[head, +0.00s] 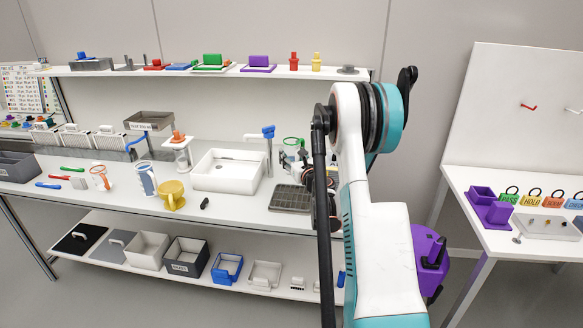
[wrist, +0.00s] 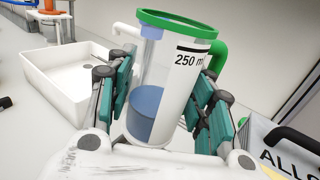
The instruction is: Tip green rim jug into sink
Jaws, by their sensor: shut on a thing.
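The green rim jug (wrist: 165,85) is clear with a "250 m" marking, a green handle and blue liquid in its lower part. My gripper (wrist: 165,110) is shut on its sides, with teal finger pads on both sides. The jug looks roughly upright, slightly tilted in the wrist view. In the head view its green rim (head: 293,141) shows beside my arm, to the right of the sink. The white sink (head: 228,172) is a square basin on the counter. In the wrist view the sink (wrist: 72,78) lies left of the jug, apart from it.
A tap with a blue handle (head: 268,132) stands at the sink's right back corner. A dark drain grid (head: 291,198) is right of the sink. A shelf (head: 130,72) runs above.

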